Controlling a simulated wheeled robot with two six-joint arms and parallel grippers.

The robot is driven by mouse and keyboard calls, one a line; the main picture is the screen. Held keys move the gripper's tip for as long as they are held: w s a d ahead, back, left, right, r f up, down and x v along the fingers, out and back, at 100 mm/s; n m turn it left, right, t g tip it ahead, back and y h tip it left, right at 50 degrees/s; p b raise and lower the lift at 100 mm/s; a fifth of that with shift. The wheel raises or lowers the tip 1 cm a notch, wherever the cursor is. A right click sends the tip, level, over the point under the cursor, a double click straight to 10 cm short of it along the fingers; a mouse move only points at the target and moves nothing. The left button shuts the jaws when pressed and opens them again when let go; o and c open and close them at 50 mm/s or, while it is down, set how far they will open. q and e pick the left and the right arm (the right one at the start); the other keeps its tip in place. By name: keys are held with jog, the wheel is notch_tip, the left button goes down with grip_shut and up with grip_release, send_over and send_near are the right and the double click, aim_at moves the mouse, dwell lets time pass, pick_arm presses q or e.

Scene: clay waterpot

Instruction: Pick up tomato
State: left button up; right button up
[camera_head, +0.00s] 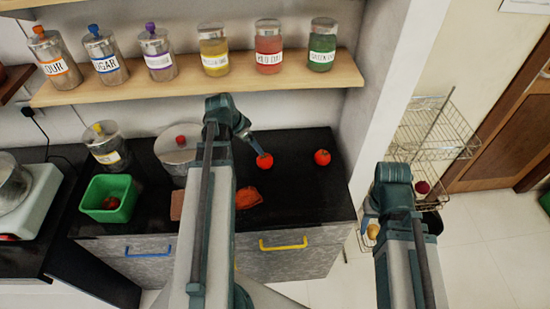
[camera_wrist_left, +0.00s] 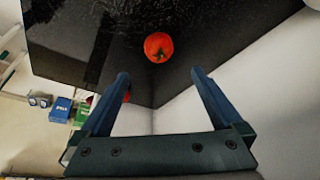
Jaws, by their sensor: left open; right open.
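Two red tomatoes sit on the black counter (camera_head: 300,190) in the head view: a left tomato (camera_head: 265,161) and a right tomato (camera_head: 322,157). My left gripper (camera_head: 258,150) is at the left tomato, its fingers seen edge-on; I cannot tell whether they touch it. In the left wrist view the left gripper (camera_wrist_left: 158,74) is open, with nothing between its fingers. A tomato (camera_wrist_left: 158,47) with a green stem lies beyond the fingertips. Another red thing (camera_wrist_left: 127,95) is mostly hidden behind the left-hand finger. My right gripper (camera_head: 368,222) is open, off the counter's right side.
A wooden shelf (camera_head: 200,79) with several labelled jars runs above the counter. A green bin (camera_head: 95,190), a metal pot (camera_head: 177,152) and an orange cloth (camera_head: 247,198) are on the counter. A white wall (camera_head: 378,85) bounds its right side; a wire rack (camera_head: 435,135) stands beyond.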

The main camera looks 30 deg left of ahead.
pick_arm(q)
jog(key=b, duration=0.7)
send_near(263, 158)
jog(key=x, duration=0.4)
jog(key=shift+s+a+f, duration=0.1)
jog(key=shift+f, duration=0.2)
jog(key=shift+w+f+b, duration=0.2)
jog(key=shift+f+b, duration=0.1)
jog(key=shift+b, duration=0.15)
jog(key=b+x, duration=0.5)
jog(key=shift+w+d+f, duration=0.1)
jog(key=shift+w+d, duration=0.05)
jog(key=shift+d, duration=0.05)
jog(key=c, duration=1.3)
